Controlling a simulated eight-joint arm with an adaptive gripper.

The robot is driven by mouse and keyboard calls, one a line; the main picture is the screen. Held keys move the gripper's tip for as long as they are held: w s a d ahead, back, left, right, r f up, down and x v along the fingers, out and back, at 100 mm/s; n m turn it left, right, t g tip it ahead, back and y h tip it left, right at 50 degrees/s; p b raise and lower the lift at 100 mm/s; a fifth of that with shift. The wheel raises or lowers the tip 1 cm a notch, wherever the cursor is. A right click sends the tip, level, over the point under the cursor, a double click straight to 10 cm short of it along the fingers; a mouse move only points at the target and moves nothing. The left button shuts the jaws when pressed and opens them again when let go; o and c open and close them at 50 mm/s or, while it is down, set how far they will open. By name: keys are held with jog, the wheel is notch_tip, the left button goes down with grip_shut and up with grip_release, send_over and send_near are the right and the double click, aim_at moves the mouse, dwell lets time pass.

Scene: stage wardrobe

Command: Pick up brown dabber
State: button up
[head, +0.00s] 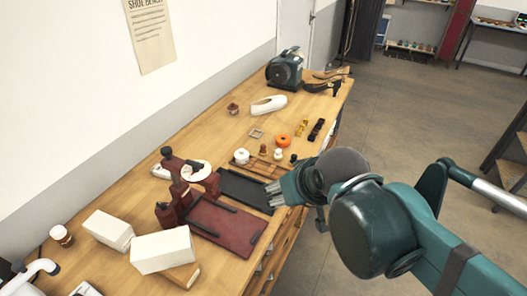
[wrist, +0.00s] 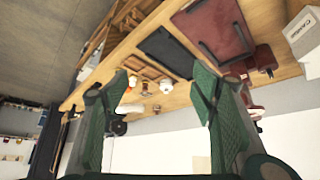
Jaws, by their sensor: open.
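Several small dabbers stand in and around a wooden tray (head: 262,168) on the workbench. A small brown one, likely the brown dabber (head: 263,149), is beside a pale one (head: 278,153) and a dark one (head: 293,158). My gripper (head: 272,194) is to the front right of them, above the bench's edge and apart from them. The wrist view shows its two green fingers (wrist: 161,74) wide apart with nothing held. Small items show between and beyond the fingers there, but I cannot tell which is the brown dabber.
A white jar (head: 241,156) and an orange ring (head: 282,140) are close to the dabbers. A black mat (head: 243,187) and a red board (head: 212,227) lie nearer. A white shoe form (head: 268,105) and a grinder (head: 285,68) stand farther back.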

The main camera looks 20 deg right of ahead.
jog(key=c, duration=0.7)
